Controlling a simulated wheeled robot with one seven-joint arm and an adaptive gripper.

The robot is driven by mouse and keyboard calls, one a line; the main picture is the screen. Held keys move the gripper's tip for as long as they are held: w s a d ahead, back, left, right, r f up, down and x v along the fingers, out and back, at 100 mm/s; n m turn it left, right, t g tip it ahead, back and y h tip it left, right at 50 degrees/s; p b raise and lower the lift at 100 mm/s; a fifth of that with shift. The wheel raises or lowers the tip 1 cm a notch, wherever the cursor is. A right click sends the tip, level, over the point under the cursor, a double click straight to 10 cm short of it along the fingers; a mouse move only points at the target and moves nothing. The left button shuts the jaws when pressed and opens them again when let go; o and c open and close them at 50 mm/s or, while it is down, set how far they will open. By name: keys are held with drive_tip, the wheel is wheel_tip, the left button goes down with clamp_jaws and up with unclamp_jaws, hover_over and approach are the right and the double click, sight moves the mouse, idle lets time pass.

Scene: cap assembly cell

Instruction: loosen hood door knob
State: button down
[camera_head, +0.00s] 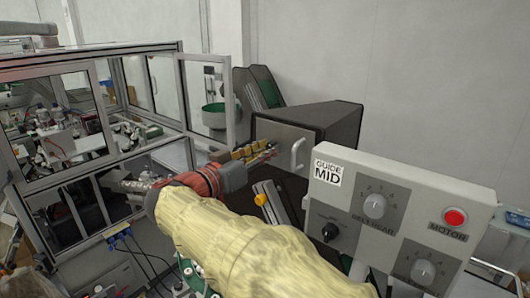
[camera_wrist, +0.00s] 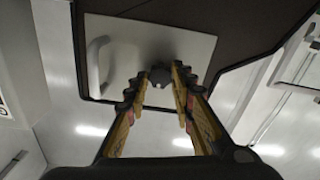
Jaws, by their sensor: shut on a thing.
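The hood door is a light grey panel (camera_head: 270,129) on the dark hood box (camera_head: 338,124), with a pale bar handle (camera_head: 297,153). In the wrist view the panel (camera_wrist: 180,48) and handle (camera_wrist: 97,66) show upside of my fingers. The dark round door knob (camera_wrist: 159,76) sits at the panel's lower edge, between my fingertips. My gripper (camera_head: 270,151), with yellow and black fingers, reaches the door's left part; in the wrist view the gripper (camera_wrist: 160,80) is shut on the knob. The knob cannot be made out in the head view.
A control box (camera_head: 400,205) with dials and a red motor button stands close on the right. A glazed framed machine (camera_head: 85,105) stands left. An orange knob (camera_head: 260,199) on a metal bracket sits below my gripper. A green hopper (camera_head: 213,113) is behind.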

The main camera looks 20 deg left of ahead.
drive_tip(key=shift+f+n+p, duration=0.15)
drive_tip(key=shift+n+p, duration=4.55)
drive_tip(key=shift+n, duration=10.5)
drive_tip(key=shift+f, duration=0.1)
drive_tip(key=c, duration=1.5)
unclamp_jaws()
